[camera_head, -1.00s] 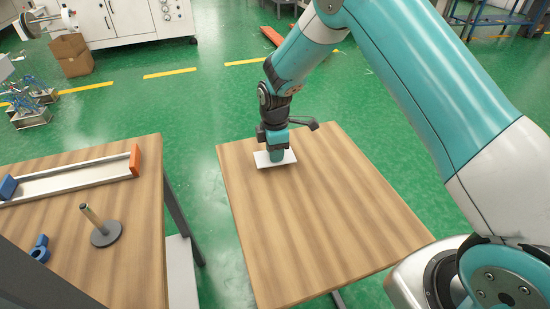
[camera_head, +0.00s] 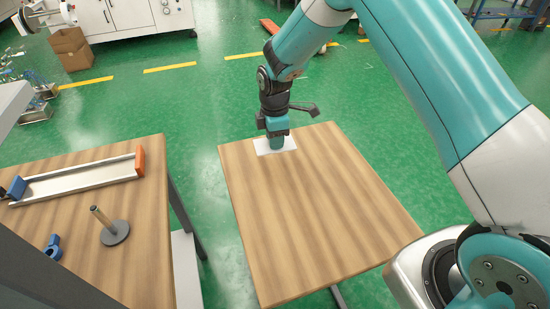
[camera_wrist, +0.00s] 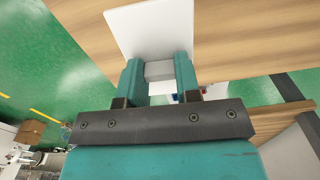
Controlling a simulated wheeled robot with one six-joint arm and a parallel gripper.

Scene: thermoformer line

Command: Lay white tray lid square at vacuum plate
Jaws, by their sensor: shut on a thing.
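The white tray lid (camera_head: 290,143) is a flat white rectangle over the far edge of the right wooden table. My gripper (camera_head: 278,146) points down above it. In the wrist view, my gripper (camera_wrist: 159,67) has both teal fingers shut on a pale grey block on the lid (camera_wrist: 150,28). The lid extends beyond the fingertips, and the fingers hide part of it. I cannot tell whether the lid touches the table or hangs just above it. I cannot make out a vacuum plate in these views.
The right wooden table (camera_head: 320,220) is otherwise bare. On the left table (camera_head: 140,250) are a metal channel (camera_head: 80,178) with an orange end block (camera_head: 140,161), a peg on a dark round base (camera_head: 115,233) and a blue part (camera_head: 53,247). A green-floored gap separates the tables.

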